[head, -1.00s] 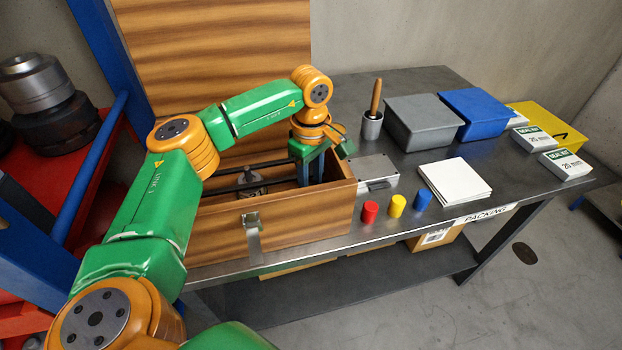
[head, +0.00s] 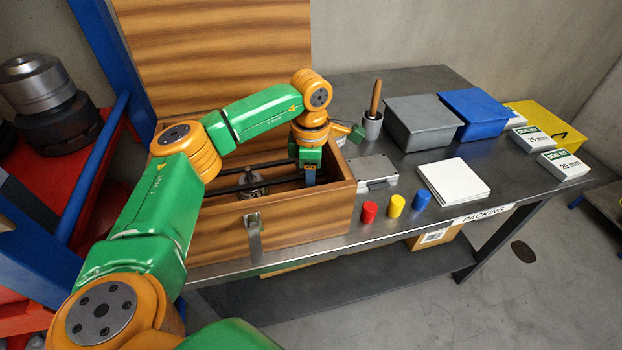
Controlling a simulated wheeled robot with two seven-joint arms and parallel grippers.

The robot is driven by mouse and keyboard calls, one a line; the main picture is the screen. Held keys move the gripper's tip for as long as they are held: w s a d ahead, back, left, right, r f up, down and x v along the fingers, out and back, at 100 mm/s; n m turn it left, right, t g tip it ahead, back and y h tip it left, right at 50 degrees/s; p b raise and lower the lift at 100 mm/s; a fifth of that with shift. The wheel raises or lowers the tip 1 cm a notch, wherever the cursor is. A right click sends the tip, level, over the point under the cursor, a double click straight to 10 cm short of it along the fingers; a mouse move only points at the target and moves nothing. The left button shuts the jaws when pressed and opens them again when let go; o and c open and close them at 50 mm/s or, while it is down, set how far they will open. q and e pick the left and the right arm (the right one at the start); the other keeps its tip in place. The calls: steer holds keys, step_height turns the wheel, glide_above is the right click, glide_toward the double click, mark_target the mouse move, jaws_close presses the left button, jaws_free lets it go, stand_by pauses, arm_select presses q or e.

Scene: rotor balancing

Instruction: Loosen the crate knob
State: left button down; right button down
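The open wooden crate (head: 300,218) stands on the packing table with its lid raised behind it. Dark bars (head: 225,191) run across inside it, with a grey metal part (head: 251,183) between them. My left gripper (head: 309,181) points down into the crate's right end, at the bars. Its fingers are now lined up one behind the other, so their gap does not show. No knob is clearly visible; the spot under the gripper is hidden. My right gripper is not in view.
Right of the crate are a metal box (head: 372,170), red (head: 369,212), yellow (head: 395,206) and blue (head: 421,199) cylinders, and white sheets (head: 453,181). Grey (head: 425,124) and blue (head: 480,113) bins and a cup (head: 372,127) with a wooden handle stand behind.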

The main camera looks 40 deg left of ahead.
arm_select(q)
steer(key=n, duration=0.5)
steer(key=shift+n, duration=0.3)
steer(key=n+p, duration=0.1)
steer(key=n, duration=0.8)
steer(key=shift+d+n+p, duration=0.15)
steer(key=shift+n+p, duration=0.2)
steer(key=shift+n, duration=0.05)
steer(key=n, duration=0.4)
steer(key=shift+n, duration=0.3)
steer(key=c, duration=0.5)
jaws_free()
